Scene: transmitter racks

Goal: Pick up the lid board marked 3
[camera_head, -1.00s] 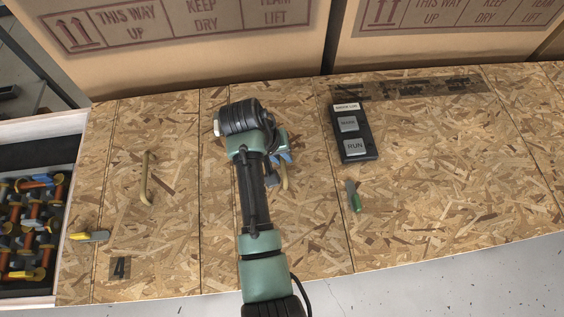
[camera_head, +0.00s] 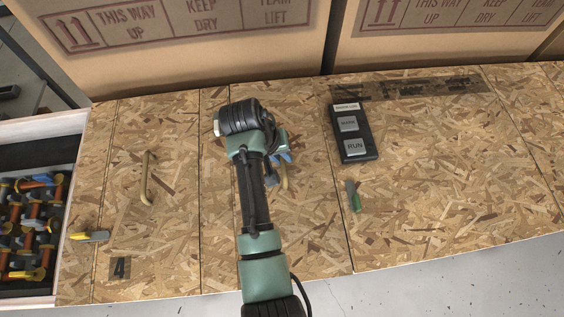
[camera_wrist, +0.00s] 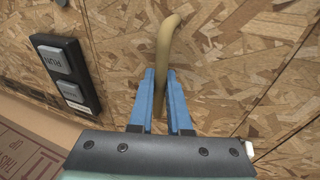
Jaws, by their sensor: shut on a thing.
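A wooden lid board (camera_head: 310,215) lies under my arm, with seams on both sides. I cannot see a 3 on it; my arm hides part of it. Its tan curved handle (camera_wrist: 165,50) stands up between my blue fingers in the wrist view. My gripper (camera_wrist: 160,78) is shut on that handle. In the head view my gripper (camera_head: 283,158) is mostly hidden behind my wrist. The board to the left (camera_head: 165,225) is marked 4 (camera_head: 119,267) and has its own tan handle (camera_head: 147,178).
A black box with RUN and other labels (camera_head: 364,132) lies right of my gripper. A green-handled tool (camera_head: 353,196) and a yellow-handled tool (camera_head: 89,236) lie on the boards. Cardboard boxes (camera_head: 190,60) stand along the back. An open tray (camera_head: 50,299) holds orange parts at left.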

